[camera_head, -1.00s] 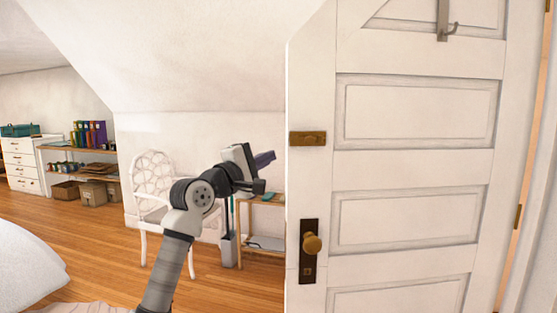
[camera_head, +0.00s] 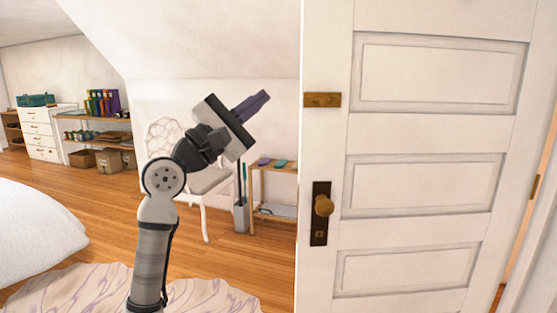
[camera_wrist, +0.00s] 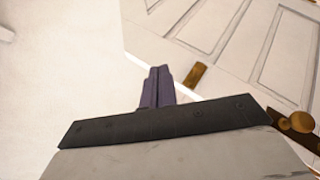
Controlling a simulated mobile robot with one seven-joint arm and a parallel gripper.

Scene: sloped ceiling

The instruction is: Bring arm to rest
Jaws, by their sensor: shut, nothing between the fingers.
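My gripper (camera_head: 254,104) is in the middle of the head view, at the end of my raised arm. Its purple fingers point up and to the right, in front of the sloped white wall and left of the door. The fingers are together with nothing between them. In the wrist view, my gripper (camera_wrist: 158,82) also shows as two purple fingers side by side, with the wall and door beyond. The arm is bent at the elbow and touches nothing that I can see.
A white panelled door (camera_head: 424,200) with a brass knob (camera_head: 323,206) stands close on the right. Behind the arm are a white chair (camera_head: 205,182) and a small wooden shelf (camera_head: 272,168). A white bed (camera_head: 38,232) is at left. Wooden floor (camera_head: 100,198) lies open between.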

